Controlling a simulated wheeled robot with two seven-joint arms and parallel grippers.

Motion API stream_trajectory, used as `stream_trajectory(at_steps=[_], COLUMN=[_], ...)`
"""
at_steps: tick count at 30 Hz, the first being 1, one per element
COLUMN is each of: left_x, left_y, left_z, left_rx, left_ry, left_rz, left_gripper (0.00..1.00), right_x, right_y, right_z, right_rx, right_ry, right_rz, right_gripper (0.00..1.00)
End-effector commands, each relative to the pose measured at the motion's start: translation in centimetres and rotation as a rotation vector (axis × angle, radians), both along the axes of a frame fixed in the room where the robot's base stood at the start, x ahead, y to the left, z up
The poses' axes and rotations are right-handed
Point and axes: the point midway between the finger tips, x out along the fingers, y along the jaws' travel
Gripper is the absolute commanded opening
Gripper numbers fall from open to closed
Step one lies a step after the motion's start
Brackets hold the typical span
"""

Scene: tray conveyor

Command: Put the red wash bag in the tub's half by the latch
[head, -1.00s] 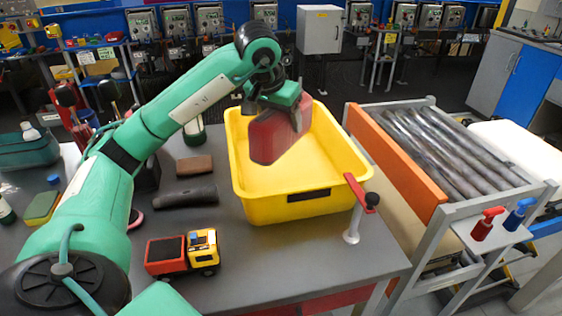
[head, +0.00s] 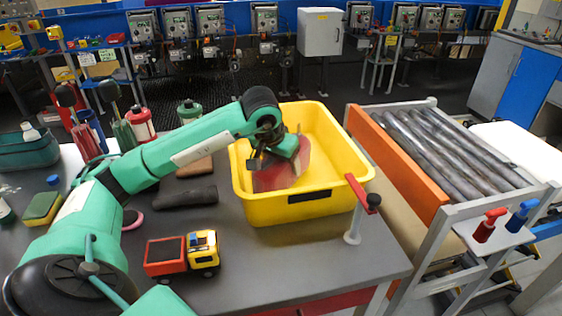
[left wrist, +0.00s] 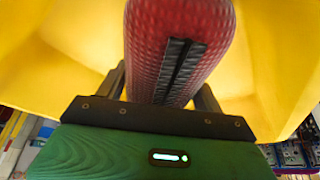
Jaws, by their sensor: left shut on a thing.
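The red wash bag (head: 281,178) hangs inside the yellow tub (head: 255,212), in its left part near the front wall. My left gripper (head: 286,158) is shut on the bag from above. In the left wrist view the textured red bag (left wrist: 215,30) with its dark zip sits between the two fingers (left wrist: 162,92), yellow tub surfaces around it. I cannot tell whether the bag touches the tub's floor. A red lever on a grey post (head: 354,222), possibly the latch, stands at the tub's front right corner. My right gripper is not in view.
A toy truck (head: 182,254), a dark cylinder (head: 185,197) and a brown block (head: 195,168) lie left of the tub. A roller conveyor (head: 450,155) with an orange side board (head: 400,165) stands to the right. The tub's right part is empty.

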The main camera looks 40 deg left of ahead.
Motion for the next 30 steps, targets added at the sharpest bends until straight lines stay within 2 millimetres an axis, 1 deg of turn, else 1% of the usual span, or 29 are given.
stream_trajectory(at_steps=[3, 8, 9, 12, 23, 26, 30], left_x=[0.0, 0.0, 0.0, 0.0, 0.0, -0.4, -1.5], left_y=[0.0, 0.0, 0.0, 0.0, 0.0, 0.0, -0.1], left_z=[0.2, -0.1, -0.1, -0.1, 0.2, 1.3, 4.1], left_rx=[-0.001, 0.000, 0.000, 0.000, 0.000, 0.001, 0.000], left_ry=[-0.002, -0.002, 0.000, 0.000, 0.000, -0.003, -0.006], left_rz=[0.000, 0.000, 0.000, 0.000, 0.000, -0.001, 0.000], left_gripper=[0.34, 0.34, 0.72, 0.90, 0.90, 0.90, 0.90], right_x=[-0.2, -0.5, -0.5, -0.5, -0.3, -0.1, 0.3], right_y=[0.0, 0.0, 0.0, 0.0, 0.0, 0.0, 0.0], right_z=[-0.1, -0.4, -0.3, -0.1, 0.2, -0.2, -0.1], right_rx=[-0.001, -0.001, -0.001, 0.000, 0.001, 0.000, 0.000], right_ry=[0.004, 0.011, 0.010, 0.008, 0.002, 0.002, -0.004], right_rz=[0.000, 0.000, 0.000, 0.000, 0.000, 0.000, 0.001], right_gripper=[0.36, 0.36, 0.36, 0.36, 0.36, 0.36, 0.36])
